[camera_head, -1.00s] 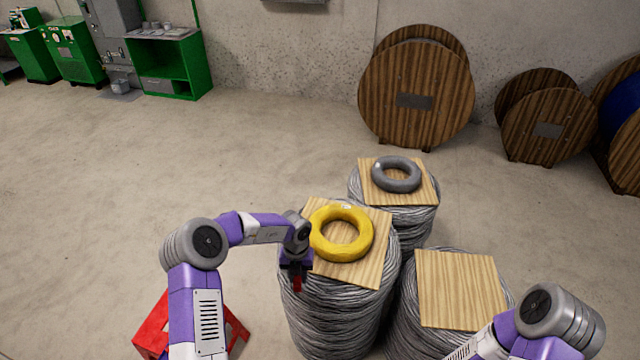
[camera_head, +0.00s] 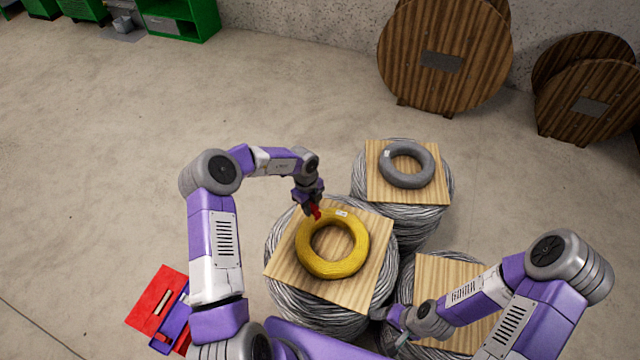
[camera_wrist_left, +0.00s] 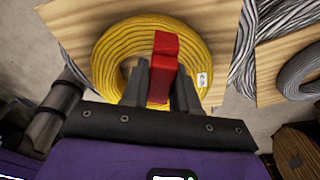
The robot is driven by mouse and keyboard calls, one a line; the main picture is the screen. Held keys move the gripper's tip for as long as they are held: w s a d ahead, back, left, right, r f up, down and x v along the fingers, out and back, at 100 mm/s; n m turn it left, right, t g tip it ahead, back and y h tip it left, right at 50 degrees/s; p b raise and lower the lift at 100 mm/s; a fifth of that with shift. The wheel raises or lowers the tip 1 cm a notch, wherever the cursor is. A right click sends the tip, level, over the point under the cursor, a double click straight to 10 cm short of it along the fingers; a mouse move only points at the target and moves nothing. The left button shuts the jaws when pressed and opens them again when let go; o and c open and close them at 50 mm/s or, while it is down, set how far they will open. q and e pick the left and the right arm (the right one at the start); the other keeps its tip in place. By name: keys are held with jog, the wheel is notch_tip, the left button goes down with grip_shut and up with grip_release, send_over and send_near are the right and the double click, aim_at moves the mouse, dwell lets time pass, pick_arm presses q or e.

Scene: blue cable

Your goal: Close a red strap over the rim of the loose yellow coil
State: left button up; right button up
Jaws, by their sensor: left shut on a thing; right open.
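The yellow coil (camera_head: 303,250) lies flat on a square wooden board on top of a grey cable drum; it also shows in the left wrist view (camera_wrist_left: 110,50). My left gripper (camera_head: 314,208) is shut on a red strap (camera_head: 317,213), at the coil's far left rim. In the left wrist view the red strap (camera_wrist_left: 163,68) stands between the fingers in front of the coil; whether it touches the rim I cannot tell. My right gripper (camera_head: 402,338) is open, low over the front right board, apart from the coil.
A grey coil (camera_head: 406,165) lies on the board behind. The front right board (camera_head: 450,275) bears no coil. A red box (camera_head: 158,300) stands at the lower left. Wooden reels (camera_head: 445,55) stand by the wall.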

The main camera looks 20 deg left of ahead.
aim_at(312, 220)
pick_arm(q)
jog(key=shift+w, duration=0.2)
jog(key=shift+s+f+b, duration=0.3)
jog(key=shift+s+b, duration=0.15)
jog(key=shift+b, duration=0.2)
notch_tip(312, 220, down, 3)
jog(key=b, duration=0.3)
jog(key=shift+w, duration=0.15)
jog(key=shift+r+p, duration=0.15)
jog(key=shift+p, duration=0.2)
jog(key=shift+f+p, duration=0.2)
jog(key=shift+p, duration=0.2)
jog(key=shift+f, duration=0.35)
jog(key=shift+f, duration=0.6)
